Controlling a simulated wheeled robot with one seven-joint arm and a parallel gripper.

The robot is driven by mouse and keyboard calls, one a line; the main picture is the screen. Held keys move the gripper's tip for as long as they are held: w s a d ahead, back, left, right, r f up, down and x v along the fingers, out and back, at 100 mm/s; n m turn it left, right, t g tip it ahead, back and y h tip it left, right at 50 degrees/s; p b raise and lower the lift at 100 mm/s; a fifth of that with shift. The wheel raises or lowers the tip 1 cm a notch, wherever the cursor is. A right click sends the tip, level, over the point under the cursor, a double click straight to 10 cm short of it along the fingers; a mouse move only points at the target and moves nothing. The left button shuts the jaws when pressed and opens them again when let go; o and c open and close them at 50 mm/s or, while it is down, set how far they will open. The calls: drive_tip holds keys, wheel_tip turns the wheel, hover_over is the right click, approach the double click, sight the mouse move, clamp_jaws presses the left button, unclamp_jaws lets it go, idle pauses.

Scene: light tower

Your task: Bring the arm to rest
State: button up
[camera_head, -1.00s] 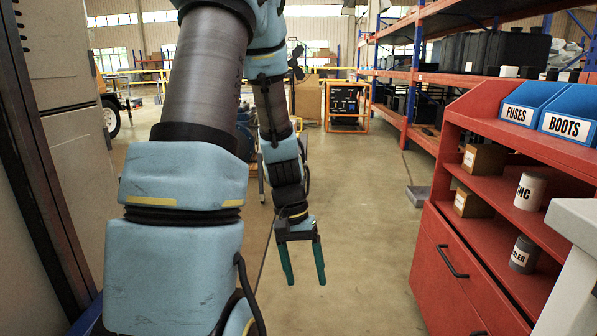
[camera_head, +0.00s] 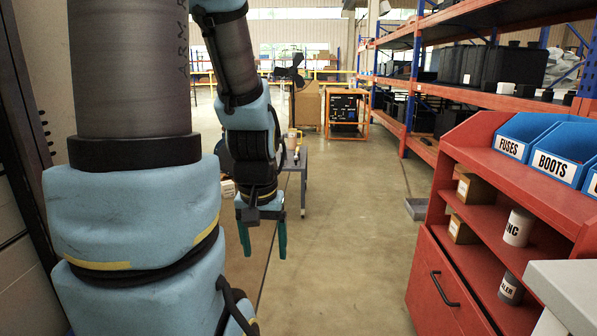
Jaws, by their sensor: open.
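My gripper (camera_head: 263,240) hangs from my blue and grey arm near the middle of the view, pointing down. Its two green fingers are spread apart with only floor showing between them. It holds nothing and touches nothing that I can see. My arm fills much of the left side and hides part of the room behind it.
A red shelf cabinet (camera_head: 465,275) stands at the right, with blue bins (camera_head: 561,158), boxes and cans. A pale grey surface (camera_head: 570,285) is at the lower right. A small cart (camera_head: 293,160) stands behind my arm. The concrete floor (camera_head: 350,240) between is clear.

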wheel_tip(320, 180, up, 18)
drive_tip(key=p, duration=1.5)
drive_tip(key=shift+p, duration=0.3)
